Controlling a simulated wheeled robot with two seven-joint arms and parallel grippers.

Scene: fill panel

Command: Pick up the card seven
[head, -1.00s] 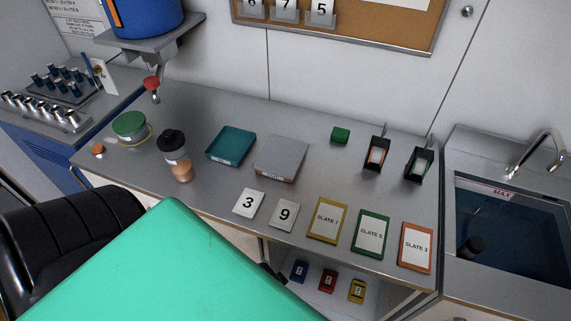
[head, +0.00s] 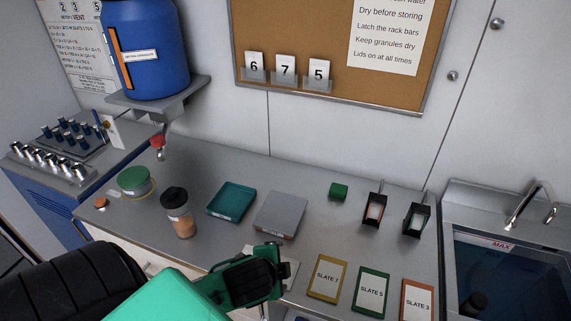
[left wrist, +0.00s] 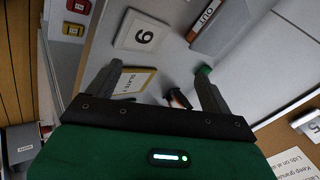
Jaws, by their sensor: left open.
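The card seven (head: 286,68) stands upright in a clear holder on the cork board, between the card six (head: 254,66) and the card five (head: 319,72). My left gripper (head: 265,274) is over the front of the counter, well below and in front of the cards. In the left wrist view its two fingers (left wrist: 152,88) are spread apart with nothing held between them. My right gripper is not in view.
Slates lie along the counter's front, including the yellow slate 7 (head: 326,277). The space before the cards is clear.

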